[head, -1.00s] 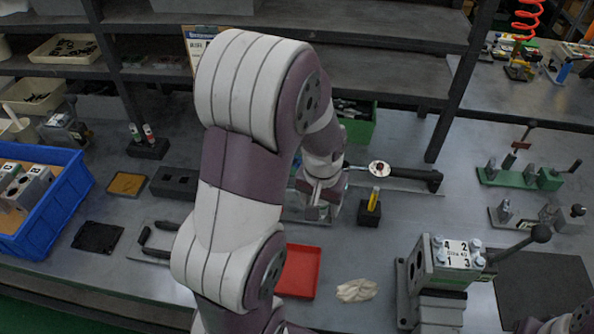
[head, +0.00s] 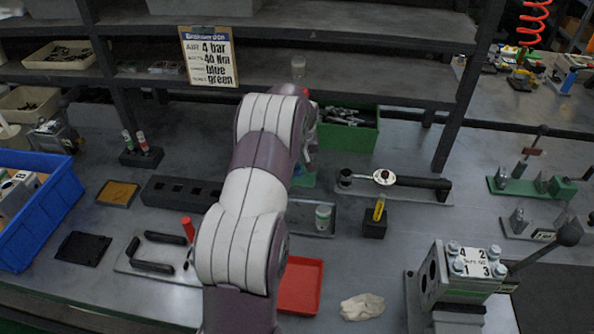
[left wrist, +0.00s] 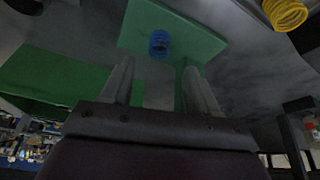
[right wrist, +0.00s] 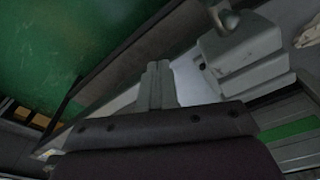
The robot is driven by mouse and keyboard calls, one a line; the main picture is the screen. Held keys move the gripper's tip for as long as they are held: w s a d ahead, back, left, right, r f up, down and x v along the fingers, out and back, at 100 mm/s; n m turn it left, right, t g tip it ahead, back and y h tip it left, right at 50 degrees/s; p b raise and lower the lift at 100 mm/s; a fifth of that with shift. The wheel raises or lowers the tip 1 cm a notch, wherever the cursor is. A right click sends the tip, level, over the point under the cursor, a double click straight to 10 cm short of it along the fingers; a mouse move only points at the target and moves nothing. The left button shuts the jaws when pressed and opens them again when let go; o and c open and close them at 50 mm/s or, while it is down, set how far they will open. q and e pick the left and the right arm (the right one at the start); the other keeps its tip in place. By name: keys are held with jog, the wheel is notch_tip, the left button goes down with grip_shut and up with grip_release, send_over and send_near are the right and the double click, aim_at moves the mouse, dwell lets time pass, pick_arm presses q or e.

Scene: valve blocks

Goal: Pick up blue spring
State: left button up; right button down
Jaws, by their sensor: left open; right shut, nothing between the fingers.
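In the left wrist view the blue spring (left wrist: 159,43) is a small coil at a green plate or tray (left wrist: 200,38). It lies just beyond the fingertips of my left gripper (left wrist: 158,75), whose two fingers are apart with nothing between them. The spring appears roughly in line with the gap. In the head view my left arm reaches over the bench and hides the spring; a bit of green (head: 302,179) shows beside it. My right gripper (right wrist: 158,80) has its fingers together and empty in the right wrist view; it is outside the head view.
A yellow spring (left wrist: 285,12) is at the upper right of the left wrist view. In the head view a green bin (head: 350,133), torque wrench (head: 400,181), red tray (head: 302,285) and valve block (head: 462,275) surround the arm. A sign (head: 208,58) hangs behind.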

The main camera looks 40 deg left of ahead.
aim_at(297, 169)
pick_arm(q)
jog(key=x, duration=0.3)
jog(key=d+x, duration=0.1)
jog(key=x, duration=0.1)
jog(key=shift+s+f, duration=0.2)
jog(key=shift+s, duration=0.05)
jog(key=shift+a+f, duration=0.1)
jog(key=shift+f, duration=0.05)
jog(key=shift+c, duration=0.9)
grip_shut()
jog(key=shift+r, duration=0.65)
notch_tip(297, 169, up, 3)
jog(key=shift+r, duration=0.1)
jog(key=s+d+r, duration=0.1)
jog(key=d+r, duration=0.2)
jog(key=d, duration=0.2)
jog(key=s+d+r+b, duration=0.1)
jog(key=s+d+r, duration=0.1)
jog(key=d, duration=0.4)
jog(key=shift+d+r, duration=0.2)
jog(key=shift+r, duration=0.65)
